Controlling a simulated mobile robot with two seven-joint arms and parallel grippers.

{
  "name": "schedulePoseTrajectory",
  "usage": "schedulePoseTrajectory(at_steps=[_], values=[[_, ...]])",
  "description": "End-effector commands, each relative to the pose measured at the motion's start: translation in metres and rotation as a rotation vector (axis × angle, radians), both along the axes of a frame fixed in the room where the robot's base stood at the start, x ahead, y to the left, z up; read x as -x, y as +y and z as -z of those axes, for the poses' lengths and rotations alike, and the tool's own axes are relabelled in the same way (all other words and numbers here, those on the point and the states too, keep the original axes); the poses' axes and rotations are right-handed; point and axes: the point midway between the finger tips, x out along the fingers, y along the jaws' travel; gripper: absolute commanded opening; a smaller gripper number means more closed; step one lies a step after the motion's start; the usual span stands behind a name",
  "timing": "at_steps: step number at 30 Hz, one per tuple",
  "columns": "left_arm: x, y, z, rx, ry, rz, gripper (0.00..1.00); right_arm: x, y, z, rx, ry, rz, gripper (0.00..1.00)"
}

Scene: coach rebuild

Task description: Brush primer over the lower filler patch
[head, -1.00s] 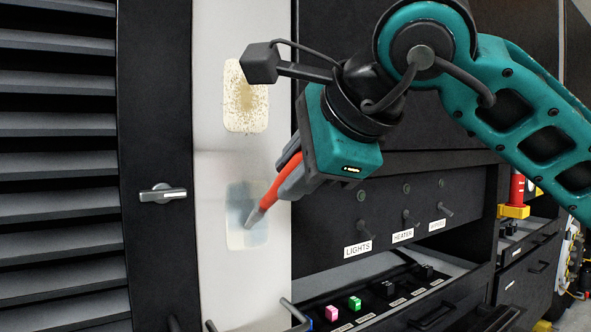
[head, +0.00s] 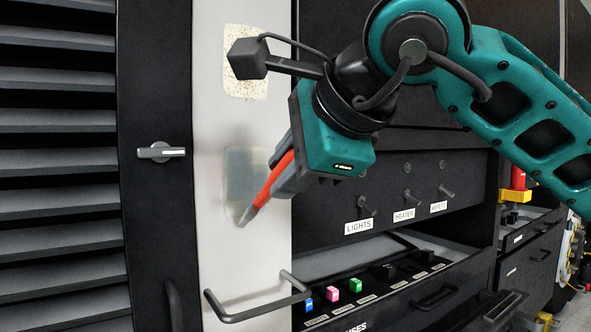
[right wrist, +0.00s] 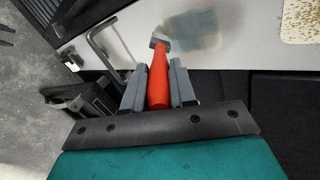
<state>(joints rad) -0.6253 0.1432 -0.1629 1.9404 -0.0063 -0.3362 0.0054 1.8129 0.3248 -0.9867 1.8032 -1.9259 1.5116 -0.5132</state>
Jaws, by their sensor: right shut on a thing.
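The lower filler patch (head: 240,175) is on the pale panel (head: 222,260) and is mostly covered in grey-blue, with a cream strip showing at its edges. It also shows in the right wrist view (right wrist: 195,35). The upper filler patch (head: 250,85) is cream with speckles and partly hidden by my wrist camera arm. My right gripper (head: 285,172) is shut on the red handle of a brush (head: 267,188). The brush tip is at the lower patch's bottom edge; I cannot tell whether it touches. The brush also shows in the right wrist view (right wrist: 158,80). My left gripper is out of view.
A bar handle (head: 258,305) sticks out below the lower patch. An open drawer (head: 375,285) with coloured fuses is at the lower right, under a row of labelled switches (head: 405,200). Black louvres (head: 60,170) and a latch (head: 160,152) are at left.

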Motion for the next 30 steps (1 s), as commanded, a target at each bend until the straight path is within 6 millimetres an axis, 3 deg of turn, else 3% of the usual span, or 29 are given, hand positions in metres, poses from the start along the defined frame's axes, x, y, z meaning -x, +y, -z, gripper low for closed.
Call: schedulePoseTrajectory(at_steps=[5,30], values=[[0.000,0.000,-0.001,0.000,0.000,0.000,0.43,0.004,0.003,-0.003,-0.001,-0.001,0.002,0.00],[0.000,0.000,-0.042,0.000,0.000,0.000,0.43,0.002,0.005,-0.061,-0.001,-0.002,0.000,0.00]])
